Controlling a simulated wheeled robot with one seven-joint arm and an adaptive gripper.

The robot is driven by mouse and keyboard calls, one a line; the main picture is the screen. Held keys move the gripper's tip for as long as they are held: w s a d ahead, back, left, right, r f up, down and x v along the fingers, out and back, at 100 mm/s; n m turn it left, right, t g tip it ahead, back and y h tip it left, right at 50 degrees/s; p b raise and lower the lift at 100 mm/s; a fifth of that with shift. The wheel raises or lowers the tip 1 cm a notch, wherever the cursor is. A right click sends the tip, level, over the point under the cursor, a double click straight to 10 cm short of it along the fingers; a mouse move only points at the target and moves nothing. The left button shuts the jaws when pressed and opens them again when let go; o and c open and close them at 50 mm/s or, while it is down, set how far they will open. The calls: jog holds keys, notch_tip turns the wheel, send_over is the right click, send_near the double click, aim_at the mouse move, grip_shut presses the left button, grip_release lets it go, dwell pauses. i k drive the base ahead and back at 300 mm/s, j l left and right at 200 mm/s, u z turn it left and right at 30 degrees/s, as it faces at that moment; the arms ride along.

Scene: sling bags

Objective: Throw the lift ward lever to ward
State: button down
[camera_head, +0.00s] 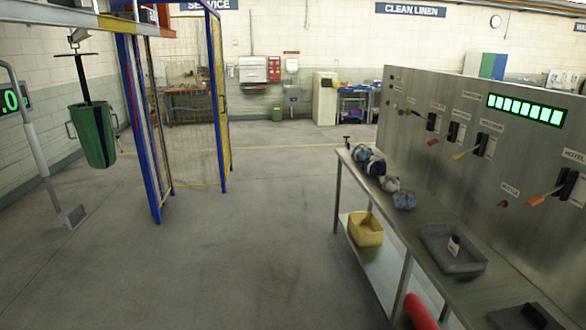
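A grey metal control panel (450,85) stands at the right with several levers in dark slots. An orange-handled lever (536,200) is nearest, with a label reading HOTEL (573,155) above it. A smaller lever or knob (403,112) is at the far end. The handles stick out to the left of their slots. The other labels are too small to read surely, so I cannot tell which is the lift ward lever. My gripper is not in view.
A metal table (410,222) along the panel holds cloth bundles (376,165) and a grey tray (453,250); a yellow bin (366,229) is on its lower shelf. A green bag (92,135) hangs at the left by a blue-framed yellow cage (190,100). The middle floor is clear.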

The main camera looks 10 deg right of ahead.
aim_at(413, 112)
jog(key=i, duration=2.15)
jog(key=i+l+z, duration=0.1)
jog(key=i+z, duration=0.2)
jog(key=i, duration=0.5)
jog(key=i+j+z, duration=0.1)
jog(key=i+z, duration=0.25)
jog(key=i, duration=0.4)
jog(key=i+l+z, duration=0.35)
jog(key=i, duration=0.25)
jog(key=l, duration=0.1)
